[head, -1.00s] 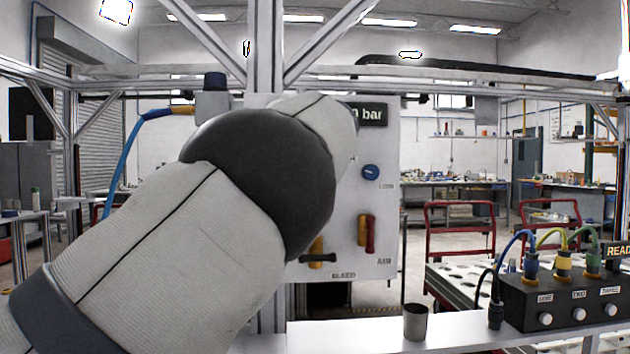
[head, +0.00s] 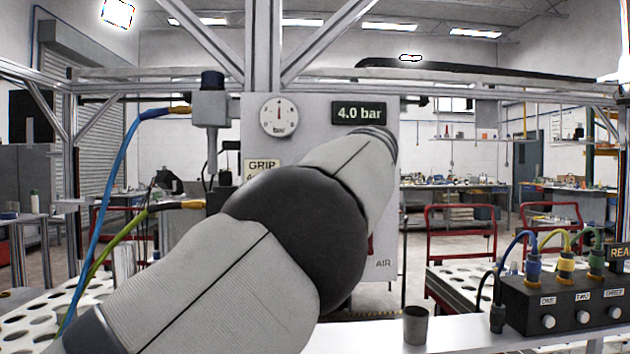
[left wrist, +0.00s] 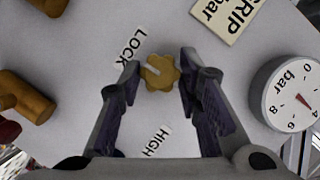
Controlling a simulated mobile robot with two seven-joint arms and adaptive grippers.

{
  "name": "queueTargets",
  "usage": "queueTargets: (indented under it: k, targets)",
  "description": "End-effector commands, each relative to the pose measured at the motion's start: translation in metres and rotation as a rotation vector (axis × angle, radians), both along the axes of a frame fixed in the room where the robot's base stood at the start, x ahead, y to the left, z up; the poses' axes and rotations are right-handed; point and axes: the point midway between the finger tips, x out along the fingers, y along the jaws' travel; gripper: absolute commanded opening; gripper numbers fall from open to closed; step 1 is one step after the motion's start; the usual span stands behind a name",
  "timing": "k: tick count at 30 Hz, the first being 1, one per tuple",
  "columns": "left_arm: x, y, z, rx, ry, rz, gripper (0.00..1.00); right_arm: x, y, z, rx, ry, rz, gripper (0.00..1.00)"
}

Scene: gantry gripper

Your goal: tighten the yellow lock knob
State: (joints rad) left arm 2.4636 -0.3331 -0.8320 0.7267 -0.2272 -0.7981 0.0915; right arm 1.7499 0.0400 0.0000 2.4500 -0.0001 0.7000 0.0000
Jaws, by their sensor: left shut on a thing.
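The yellow lock knob (left wrist: 160,72) is a small lobed knob on the pale panel (left wrist: 90,50) in the left wrist view. A LOCK label (left wrist: 130,48) is at its upper left and a HIGH label (left wrist: 156,141) is below it. My left gripper (left wrist: 161,68) has one fingertip on each side of the knob and is shut on it. In the head view my left arm (head: 290,240) crosses in front of the panel (head: 315,135) and hides the knob and the gripper. My right gripper is in neither view.
A round bar gauge (head: 279,117) and a 4.0 bar display (head: 360,113) are on the panel. The gauge (left wrist: 287,95) is close right of the gripper in the wrist view. A grey cup (head: 415,325) and a black box (head: 555,300) with cables stand at the front right.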

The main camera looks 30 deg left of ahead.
Motion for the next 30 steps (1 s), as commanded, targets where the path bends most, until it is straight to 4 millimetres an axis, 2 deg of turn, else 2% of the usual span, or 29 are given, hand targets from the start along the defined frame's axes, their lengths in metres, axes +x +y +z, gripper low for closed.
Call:
queueTargets:
  k: [21,22,24,30]
  targets:
    - [-0.0003,0.0010,-0.0017,0.052,0.039,0.003,0.04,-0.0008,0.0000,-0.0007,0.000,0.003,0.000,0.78]
    - [-0.0002,0.0010,-0.0017,0.052,0.039,0.003,0.38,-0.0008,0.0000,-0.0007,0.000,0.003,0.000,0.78]
    - [-0.0001,0.0009,-0.0017,0.052,0.039,0.003,0.51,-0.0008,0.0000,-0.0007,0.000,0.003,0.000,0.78]
    - [-0.0001,0.0005,-0.0011,0.052,0.037,0.001,0.51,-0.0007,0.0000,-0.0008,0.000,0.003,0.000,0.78]
